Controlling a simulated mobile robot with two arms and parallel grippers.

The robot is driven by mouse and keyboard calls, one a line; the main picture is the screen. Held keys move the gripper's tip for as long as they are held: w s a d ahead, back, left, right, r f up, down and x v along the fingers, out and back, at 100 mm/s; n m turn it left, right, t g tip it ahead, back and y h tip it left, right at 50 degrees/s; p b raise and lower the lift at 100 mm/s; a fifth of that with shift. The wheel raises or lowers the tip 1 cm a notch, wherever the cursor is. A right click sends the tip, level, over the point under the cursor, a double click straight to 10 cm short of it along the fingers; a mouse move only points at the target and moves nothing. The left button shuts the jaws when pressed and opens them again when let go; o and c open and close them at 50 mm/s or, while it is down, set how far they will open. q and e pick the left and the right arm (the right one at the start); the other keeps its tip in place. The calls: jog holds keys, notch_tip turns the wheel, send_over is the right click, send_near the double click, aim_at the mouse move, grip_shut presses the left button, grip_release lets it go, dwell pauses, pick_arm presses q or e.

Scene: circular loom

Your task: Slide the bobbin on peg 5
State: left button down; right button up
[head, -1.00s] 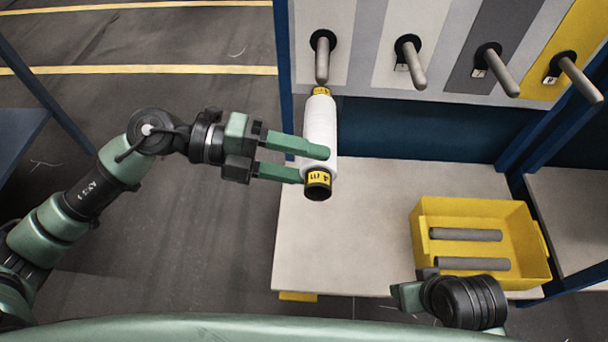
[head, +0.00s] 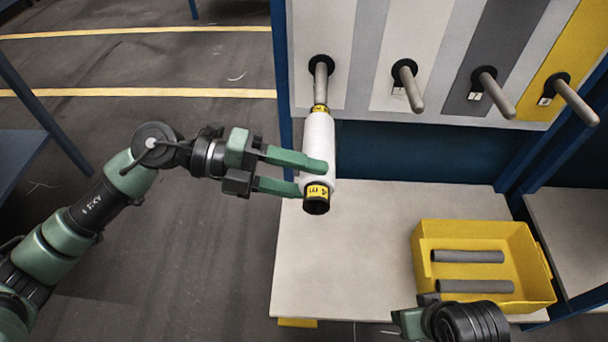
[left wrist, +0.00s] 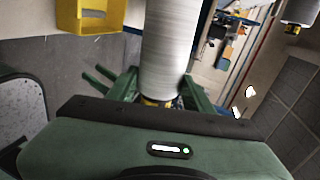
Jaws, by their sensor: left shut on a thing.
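The bobbin (head: 319,140) is a white wound cylinder with yellow bands and a dark open near end. My left gripper (head: 312,177) is shut around it near that end. In the left wrist view the bobbin (left wrist: 170,45) stands out between the fingers. Its far end lines up with the tip of the leftmost visible peg (head: 320,82), a grey rod with a black collar. They meet or overlap in the head view; I cannot tell whether the peg is inside. No number is readable on this peg. My right gripper (head: 408,318) is partly visible at the bottom, its jaws unclear.
More grey pegs (head: 410,88) stick out of the striped panel (head: 375,60) to the right. A yellow crate (head: 540,275) with two grey rods stands on the pale table (head: 350,270). A white cylinder (left wrist: 302,10) shows at the left wrist view's upper right.

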aim_at(308, 130)
pick_arm(q)
jog(key=shift+w, duration=1.1)
pick_arm(e)
jog(key=shift+r, duration=0.25)
pick_arm(q)
jog(key=shift+w+f, duration=0.2)
jog(key=shift+w, duration=2.3)
pick_arm(e)
jog(key=shift+f, duration=0.4)
pick_arm(q)
jog(key=shift+w+f+b, duration=0.15)
jog(key=shift+w+b, duration=0.35)
jog(key=shift+w, duration=1.55)
jog(key=shift+w+b, duration=0.3)
jog(key=shift+w, duration=0.15)
pick_arm(e)
jog(key=shift+w+a+f+t, duration=0.1)
jog(key=shift+w+a+t, duration=0.15)
jog(key=shift+w, duration=0.35)
jog(key=shift+w+a+f+t, duration=0.1)
jog(key=shift+w+t, duration=0.25)
jog(key=shift+w, duration=0.25)
